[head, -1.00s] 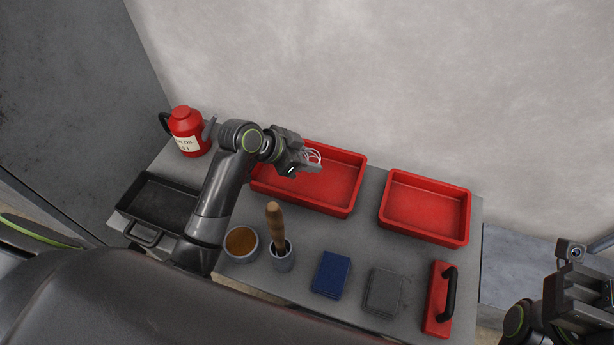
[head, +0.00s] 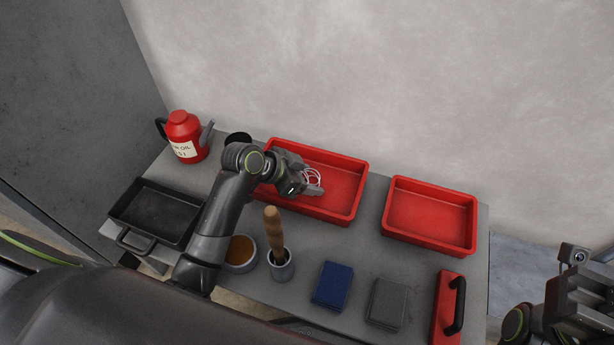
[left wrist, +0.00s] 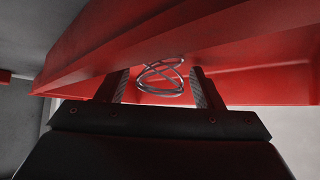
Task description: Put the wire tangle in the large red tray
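The wire tangle (head: 312,178) is a small bundle of thin pale loops. My left gripper (head: 314,186) has it between its fingers, above the left part of the large red tray (head: 345,187). In the left wrist view the tangle (left wrist: 162,75) sits between the two fingertips (left wrist: 160,85), with the red tray (left wrist: 235,82) behind it. The fingers stand apart by about the tangle's width, and contact is hard to make out. My right gripper (head: 580,300) is at the lower right, off the table; its fingers are unclear.
A smaller red tray (head: 432,218) stands to the right. A red oil can (head: 184,138), a dark round container (head: 238,139) and a black pan (head: 155,212) are at left. An amber-filled bowl (head: 241,251), wooden-handled tool (head: 275,235), blue block (head: 332,285), grey block (head: 386,303) and red float (head: 447,305) line the front.

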